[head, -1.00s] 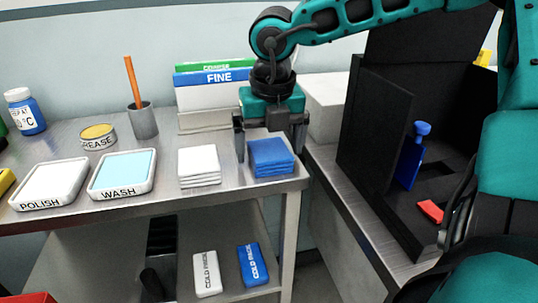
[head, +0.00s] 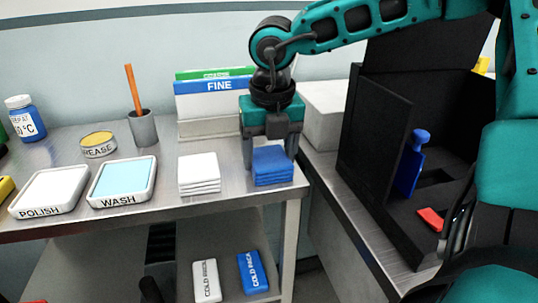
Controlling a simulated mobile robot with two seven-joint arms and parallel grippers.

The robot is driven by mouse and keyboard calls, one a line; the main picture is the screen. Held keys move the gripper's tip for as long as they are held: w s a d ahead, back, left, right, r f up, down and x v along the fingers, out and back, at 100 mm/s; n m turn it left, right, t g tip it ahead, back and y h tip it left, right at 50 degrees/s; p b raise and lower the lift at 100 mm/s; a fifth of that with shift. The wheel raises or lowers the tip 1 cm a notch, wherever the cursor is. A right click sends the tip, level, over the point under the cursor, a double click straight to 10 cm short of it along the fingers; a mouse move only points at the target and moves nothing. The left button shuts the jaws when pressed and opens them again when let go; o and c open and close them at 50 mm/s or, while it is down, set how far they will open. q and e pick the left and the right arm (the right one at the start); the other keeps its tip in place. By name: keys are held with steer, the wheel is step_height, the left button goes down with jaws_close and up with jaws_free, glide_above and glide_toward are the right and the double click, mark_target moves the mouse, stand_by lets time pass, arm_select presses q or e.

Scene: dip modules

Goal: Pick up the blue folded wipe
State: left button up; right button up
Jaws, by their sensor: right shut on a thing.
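The blue folded wipe (head: 272,168) lies on the metal bench near its right front corner, a neat stack of folded layers. My right gripper (head: 270,158) points down over it, with one finger at each side of the wipe. Its fingers are shut on the blue wipe, which still appears to sit at bench height; I cannot tell whether it is clear of the surface. My left gripper is not in view.
A white folded wipe (head: 199,174) lies just left of the blue one. The WASH tray (head: 122,201) and POLISH tray (head: 45,210) are further left. A black open box (head: 375,150) stands at right.

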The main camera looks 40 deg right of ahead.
mark_target(270, 156)
steer(key=shift+r+p, duration=0.25)
steer(key=shift+p, duration=0.15)
step_height(270, 156, up, 20)
steer(key=p, duration=0.3)
steer(key=shift+p, duration=0.3)
steer(key=o, duration=0.5)
steer(key=c, duration=0.4)
steer(key=shift+d, duration=0.1)
